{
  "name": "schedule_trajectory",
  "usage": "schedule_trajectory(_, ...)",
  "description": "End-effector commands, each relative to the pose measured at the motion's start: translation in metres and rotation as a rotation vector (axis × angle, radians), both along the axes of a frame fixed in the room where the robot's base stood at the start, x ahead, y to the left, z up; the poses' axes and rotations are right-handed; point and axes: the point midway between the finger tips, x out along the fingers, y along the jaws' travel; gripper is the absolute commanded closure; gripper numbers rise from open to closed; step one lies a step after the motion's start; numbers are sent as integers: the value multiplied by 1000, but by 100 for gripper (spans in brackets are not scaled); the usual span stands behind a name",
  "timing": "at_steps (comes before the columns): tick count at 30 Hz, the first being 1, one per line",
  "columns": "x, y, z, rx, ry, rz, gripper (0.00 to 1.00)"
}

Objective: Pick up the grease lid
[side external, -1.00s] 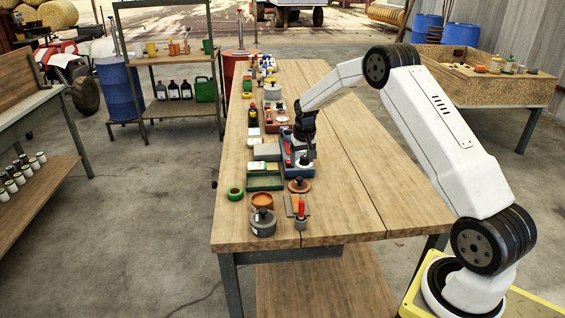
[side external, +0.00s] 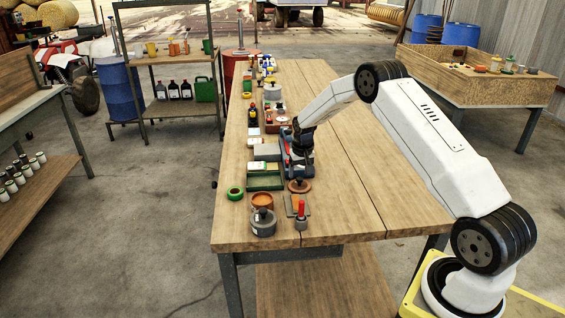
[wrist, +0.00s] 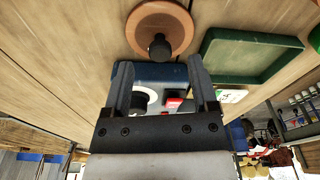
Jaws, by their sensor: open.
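A round brown lid (side external: 299,186) with a black knob lies flat on the bench near the blue tray's front end. It also shows at the top of the wrist view (wrist: 148,20), beyond my fingertips. A pale round piece with a black knob (wrist: 138,101) is in the blue tray (wrist: 148,73), seen between my fingers. I cannot tell which of these two is the grease lid. My gripper (wrist: 160,65) is open, with nothing held between its fingers. In the side view my gripper (side external: 298,168) is low over the blue tray, behind the brown lid.
A green tray (side external: 264,182) lies left of the blue tray. A grey lidded pot (side external: 263,222), an orange bowl (side external: 262,200) and a red-handled tool (side external: 301,212) stand at the near end. The bench's right side (side external: 345,190) is clear.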

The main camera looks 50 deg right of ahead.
Motion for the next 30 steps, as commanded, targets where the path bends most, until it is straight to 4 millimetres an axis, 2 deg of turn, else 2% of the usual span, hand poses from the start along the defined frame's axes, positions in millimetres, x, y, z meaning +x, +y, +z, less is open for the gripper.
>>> schedule_trajectory(3, 1, -1, -13, 0, 0, 0, 25)
schedule_trajectory(8, 2, -1, -23, 1, 0, 0, 25)
schedule_trajectory(24, 3, -1, -24, 0, -1, 0, 25)
schedule_trajectory(26, 3, -1, -24, 0, -1, 0, 41)
schedule_trajectory(30, 3, -1, -24, 0, -1, 0, 85)
